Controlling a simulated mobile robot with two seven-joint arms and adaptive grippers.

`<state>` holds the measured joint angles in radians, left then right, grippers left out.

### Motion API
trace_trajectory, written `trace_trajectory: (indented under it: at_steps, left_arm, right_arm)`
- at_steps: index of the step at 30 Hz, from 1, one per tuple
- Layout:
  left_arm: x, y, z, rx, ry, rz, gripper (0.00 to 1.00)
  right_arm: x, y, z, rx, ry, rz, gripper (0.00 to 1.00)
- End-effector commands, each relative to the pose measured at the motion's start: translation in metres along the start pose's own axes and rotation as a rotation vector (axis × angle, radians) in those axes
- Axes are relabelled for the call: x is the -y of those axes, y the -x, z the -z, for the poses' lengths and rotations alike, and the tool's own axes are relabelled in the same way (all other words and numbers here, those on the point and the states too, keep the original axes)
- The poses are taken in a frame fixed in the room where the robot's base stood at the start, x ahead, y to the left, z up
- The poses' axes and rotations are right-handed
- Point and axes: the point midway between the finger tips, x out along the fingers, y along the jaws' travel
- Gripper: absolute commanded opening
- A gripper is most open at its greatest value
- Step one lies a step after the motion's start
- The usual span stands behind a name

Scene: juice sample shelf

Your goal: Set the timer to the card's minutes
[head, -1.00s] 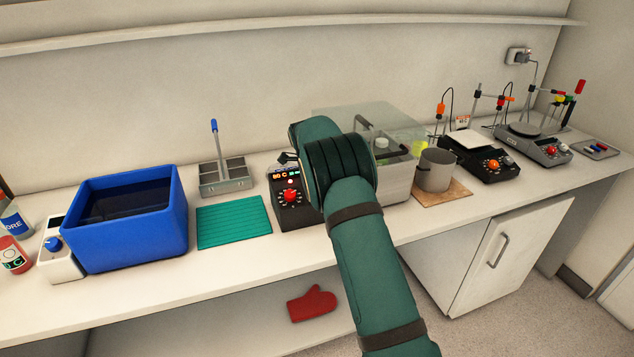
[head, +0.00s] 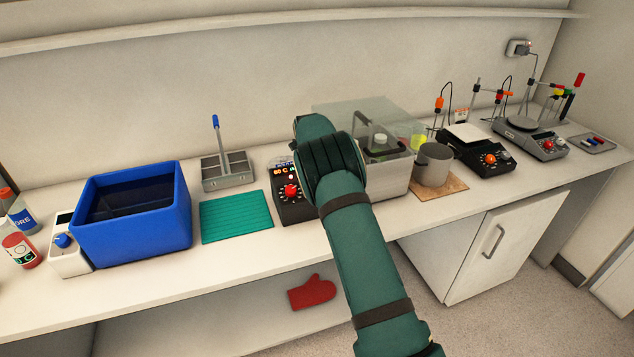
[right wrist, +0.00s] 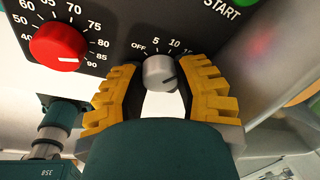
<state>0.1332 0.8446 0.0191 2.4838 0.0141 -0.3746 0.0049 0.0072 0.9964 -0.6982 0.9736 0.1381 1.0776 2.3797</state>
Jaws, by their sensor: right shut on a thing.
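The grey timer knob (right wrist: 160,74) sits on a black panel (right wrist: 110,20) in the right wrist view, below a scale that reads OFF, 5, 10 and on. A dark mark on the knob points to the right and slightly down. My right gripper (right wrist: 160,80) has its yellow-padded fingers on both sides of this knob and is shut on it. In the head view the same black panel (head: 293,212) shows left of my right forearm, which hides the timer knob and the fingers. I cannot make out the card's minutes. My left gripper is not in view.
A red dial (right wrist: 58,47) with a scale up to 90 is left of the timer knob, and a green START button (right wrist: 245,4) is above right. The head view shows a blue tub (head: 135,235), a green mat (head: 236,218) and a grey beaker (head: 432,165) along the bench.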

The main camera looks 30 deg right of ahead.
Motion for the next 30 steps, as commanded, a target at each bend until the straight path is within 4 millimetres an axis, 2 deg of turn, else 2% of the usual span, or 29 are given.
trace_trajectory:
  at_steps: [8,9,11,25,30]
  left_arm:
    - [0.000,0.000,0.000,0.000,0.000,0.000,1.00]
    - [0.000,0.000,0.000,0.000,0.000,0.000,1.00]
    - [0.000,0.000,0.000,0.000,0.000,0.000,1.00]
    - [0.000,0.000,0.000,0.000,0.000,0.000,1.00]
    - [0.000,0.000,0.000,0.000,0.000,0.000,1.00]
  right_arm:
    - [-0.001,-0.001,0.000,-0.001,0.001,-0.001,0.00]
    - [-0.001,-0.001,0.000,-0.001,0.001,-0.001,0.45]
    - [-0.001,-0.001,0.000,-0.001,0.001,-0.001,0.66]
    - [0.002,0.002,0.001,0.000,-0.001,0.005,0.66]
    - [0.003,0.016,0.001,0.002,-0.001,0.008,0.66]
